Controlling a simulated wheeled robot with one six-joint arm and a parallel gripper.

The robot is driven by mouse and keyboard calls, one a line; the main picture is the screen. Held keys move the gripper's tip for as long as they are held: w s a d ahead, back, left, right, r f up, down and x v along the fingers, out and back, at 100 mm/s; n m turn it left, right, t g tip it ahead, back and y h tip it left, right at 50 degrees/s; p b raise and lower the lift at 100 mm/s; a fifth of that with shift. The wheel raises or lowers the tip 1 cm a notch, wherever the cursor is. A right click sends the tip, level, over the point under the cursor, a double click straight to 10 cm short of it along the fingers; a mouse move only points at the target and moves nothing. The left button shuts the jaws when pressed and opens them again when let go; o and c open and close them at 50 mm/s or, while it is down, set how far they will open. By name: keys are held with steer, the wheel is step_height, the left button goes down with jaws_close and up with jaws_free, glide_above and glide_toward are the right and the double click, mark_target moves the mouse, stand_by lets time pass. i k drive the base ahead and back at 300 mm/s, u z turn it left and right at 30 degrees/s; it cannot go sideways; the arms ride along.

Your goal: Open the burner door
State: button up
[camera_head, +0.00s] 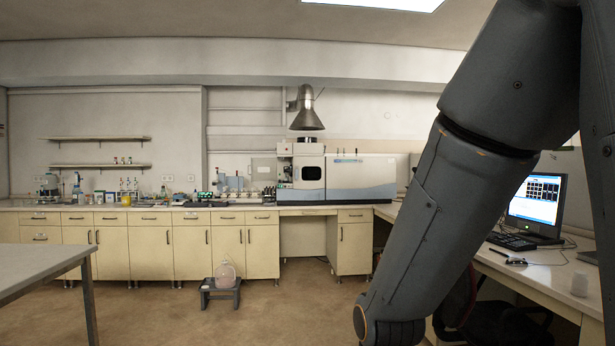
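The plasma spectrometer (360,178) stands on the far bench, well away from me. It is a wide white and grey unit with a blue lower edge on its right part. Its left part has a panel with a dark window (311,173), which looks like the burner door and appears shut, though it is small at this distance. A pale greenish panel (263,170) stands just left of the unit; I cannot tell whether it belongs to it. My arm fills the right side of the view, and my gripper is out of the picture.
A metal exhaust hood (307,113) hangs above the spectrometer. A low stool (220,291) with a pinkish glass vessel (225,272) stands on the floor ahead. A grey table (40,262) is at left, a computer desk (540,275) at right.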

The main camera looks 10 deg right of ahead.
mark_target(309, 172)
steer(key=i, duration=4.3)
steer(key=z, duration=0.35)
steer(key=i, duration=1.75)
steer(key=z, duration=0.25)
steer(key=i, duration=1.4)
steer(key=z, duration=0.1)
